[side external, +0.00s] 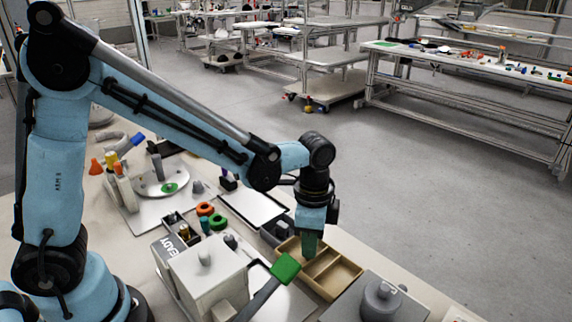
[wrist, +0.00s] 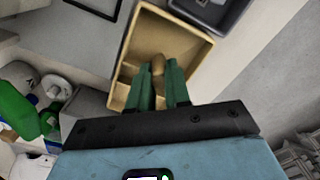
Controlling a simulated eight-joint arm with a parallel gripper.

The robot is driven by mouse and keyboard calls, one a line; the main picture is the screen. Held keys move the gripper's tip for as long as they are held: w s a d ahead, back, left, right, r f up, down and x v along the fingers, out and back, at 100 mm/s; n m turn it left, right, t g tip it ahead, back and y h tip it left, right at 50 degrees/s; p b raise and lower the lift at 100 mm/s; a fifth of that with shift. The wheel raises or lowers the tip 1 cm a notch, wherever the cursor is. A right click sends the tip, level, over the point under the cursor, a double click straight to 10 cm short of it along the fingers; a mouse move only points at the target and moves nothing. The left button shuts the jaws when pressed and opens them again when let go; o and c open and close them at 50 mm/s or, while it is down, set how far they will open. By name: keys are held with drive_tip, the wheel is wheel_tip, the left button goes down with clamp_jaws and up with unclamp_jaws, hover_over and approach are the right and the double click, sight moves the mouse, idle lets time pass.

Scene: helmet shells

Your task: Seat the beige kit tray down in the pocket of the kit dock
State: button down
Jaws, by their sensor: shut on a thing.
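The beige kit tray (side external: 332,272) is an open box with inner dividers, at the lower middle of the side external view. It also shows in the wrist view (wrist: 190,42), angled beyond my fingers. My gripper (side external: 309,252) points down at the tray's left part. In the wrist view my green fingers (wrist: 160,88) are closed around a tan upright piece of the tray. I cannot tell whether the tray's underside touches anything. I cannot pick out the kit dock's pocket with certainty; a black-edged white panel (side external: 253,203) lies behind and left of the tray.
A dark grey bin (side external: 276,232) is close beside the tray. A grey block with a round knob (side external: 381,298) stands at its right front. A green-ended bar (side external: 285,268) and a pale box (side external: 208,278) are at its left. Free table shows at the right edge.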

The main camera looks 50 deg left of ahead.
wheel_tip(320, 180, up, 7)
drive_tip(key=shift+r, duration=0.1)
drive_tip(key=shift+a+r, duration=0.1)
drive_tip(key=shift+r, duration=0.1)
drive_tip(key=w+a+r, duration=0.1)
drive_tip(key=a+r, duration=0.1)
drive_tip(key=a, duration=1.2)
approach(247, 199)
drive_tip(key=shift+d, duration=0.15)
drive_tip(key=shift+f, duration=2.1)
drive_tip(key=shift+f, duration=0.15)
drive_tip(key=c, duration=1.1)
unclamp_jaws()
